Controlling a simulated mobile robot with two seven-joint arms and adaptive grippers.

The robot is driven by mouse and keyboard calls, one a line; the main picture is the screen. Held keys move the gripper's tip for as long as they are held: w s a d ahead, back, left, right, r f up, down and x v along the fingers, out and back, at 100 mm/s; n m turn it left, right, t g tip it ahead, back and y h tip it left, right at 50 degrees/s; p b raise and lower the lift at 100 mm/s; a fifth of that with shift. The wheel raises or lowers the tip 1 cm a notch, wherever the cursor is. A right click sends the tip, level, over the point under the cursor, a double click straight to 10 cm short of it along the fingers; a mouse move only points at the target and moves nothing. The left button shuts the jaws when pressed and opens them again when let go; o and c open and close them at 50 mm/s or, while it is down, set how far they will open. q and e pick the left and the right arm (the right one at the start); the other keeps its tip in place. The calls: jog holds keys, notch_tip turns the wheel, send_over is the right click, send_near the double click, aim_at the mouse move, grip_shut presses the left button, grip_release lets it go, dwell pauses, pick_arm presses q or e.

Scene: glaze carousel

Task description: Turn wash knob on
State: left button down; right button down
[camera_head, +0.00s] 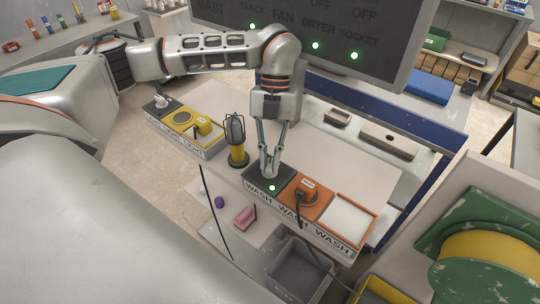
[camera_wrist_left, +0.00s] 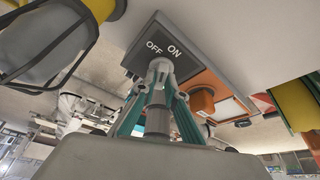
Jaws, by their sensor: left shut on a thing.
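The wash knob (camera_wrist_left: 159,67) is a light grey knob on a dark plate marked OFF and ON in the left wrist view. The same dark plate (camera_head: 257,186) shows in the head view, at the left end of a row labelled WASH, with a green light lit on it. My left gripper (camera_head: 270,171) points down at the plate, its fingers closed around the knob and largely hiding it. The left wrist view also shows the left gripper (camera_wrist_left: 157,92) on the knob. Which mark the knob points to I cannot tell. My right gripper is not in view.
An orange socket plate (camera_head: 302,201) with a plug and cable adjoins the dark plate. A yellow caged lamp (camera_head: 236,142) stands to the left. A grey bin (camera_head: 299,271) sits below. A dark board (camera_head: 310,30) with several green lights stands behind.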

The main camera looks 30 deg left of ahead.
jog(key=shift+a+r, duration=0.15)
pick_arm(q)
jog(key=c, duration=2.1)
grip_release()
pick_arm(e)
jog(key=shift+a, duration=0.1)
pick_arm(q)
jog(key=v, duration=0.7)
jog(key=shift+w+r, duration=0.1)
jog(key=shift+r, duration=0.15)
